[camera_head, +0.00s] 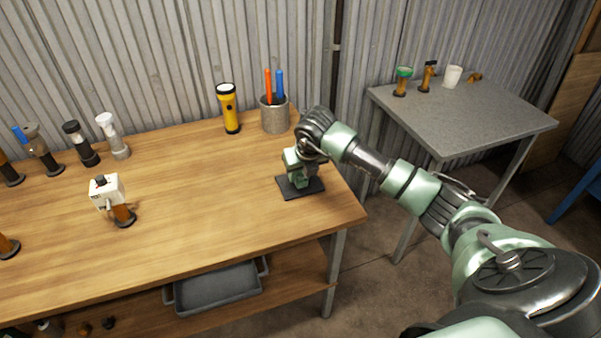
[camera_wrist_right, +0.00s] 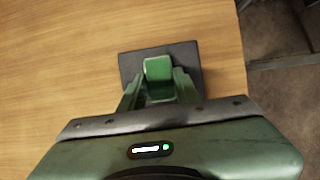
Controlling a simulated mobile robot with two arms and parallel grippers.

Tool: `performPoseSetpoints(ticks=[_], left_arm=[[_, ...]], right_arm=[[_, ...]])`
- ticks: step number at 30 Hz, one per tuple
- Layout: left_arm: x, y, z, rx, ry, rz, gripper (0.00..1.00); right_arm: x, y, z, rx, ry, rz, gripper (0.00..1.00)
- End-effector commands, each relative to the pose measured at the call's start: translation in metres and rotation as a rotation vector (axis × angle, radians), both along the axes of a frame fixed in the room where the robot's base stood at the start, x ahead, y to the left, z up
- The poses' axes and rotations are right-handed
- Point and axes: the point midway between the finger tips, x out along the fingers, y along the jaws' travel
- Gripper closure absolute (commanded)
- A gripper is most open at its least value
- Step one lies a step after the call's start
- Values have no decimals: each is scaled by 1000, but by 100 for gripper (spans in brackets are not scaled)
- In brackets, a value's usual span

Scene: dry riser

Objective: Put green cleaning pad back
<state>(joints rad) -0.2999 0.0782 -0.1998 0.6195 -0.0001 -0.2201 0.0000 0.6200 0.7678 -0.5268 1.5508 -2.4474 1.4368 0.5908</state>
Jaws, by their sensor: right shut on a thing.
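The green cleaning pad (camera_wrist_right: 158,68) is a small green block between my right gripper's two fingers in the right wrist view. My right gripper (camera_head: 299,180) is shut on it and points down over the wooden table's right end. Just below is a thin dark square plate (camera_wrist_right: 130,66), which also shows in the head view (camera_head: 313,188). The pad is over this plate; I cannot tell whether it touches it. In the head view the gripper mostly hides the pad. My left gripper is not in view.
A metal cup (camera_head: 274,119) with an orange and a blue item and a yellow flashlight (camera_head: 229,110) stand behind. A white boxy item (camera_head: 106,190) and several bottles and tools stand left. The table middle is clear. A grey table (camera_head: 470,115) stands right.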

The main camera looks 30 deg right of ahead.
Motion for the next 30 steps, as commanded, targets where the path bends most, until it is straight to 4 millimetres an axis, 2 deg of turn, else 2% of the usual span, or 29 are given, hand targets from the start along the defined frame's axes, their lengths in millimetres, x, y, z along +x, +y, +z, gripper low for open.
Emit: performPoseSetpoints(ticks=[1, 2, 4, 13, 17, 20, 30], left_arm=[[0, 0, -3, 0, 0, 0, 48], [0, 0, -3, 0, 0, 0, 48], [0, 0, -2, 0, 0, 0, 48], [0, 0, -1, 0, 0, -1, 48], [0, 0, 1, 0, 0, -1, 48], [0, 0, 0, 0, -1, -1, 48], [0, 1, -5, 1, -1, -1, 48]], right_arm=[[0, 0, -3, 0, 0, 0, 100], [0, 0, -3, 0, 0, 0, 66], [0, 0, -2, 0, 0, 0, 46], [0, 0, -1, 0, 0, 0, 46], [-1, 0, 5, 0, -2, 0, 46], [-6, 1, 19, -2, -5, 1, 46], [-35, 8, 85, -3, -3, 1, 46]])
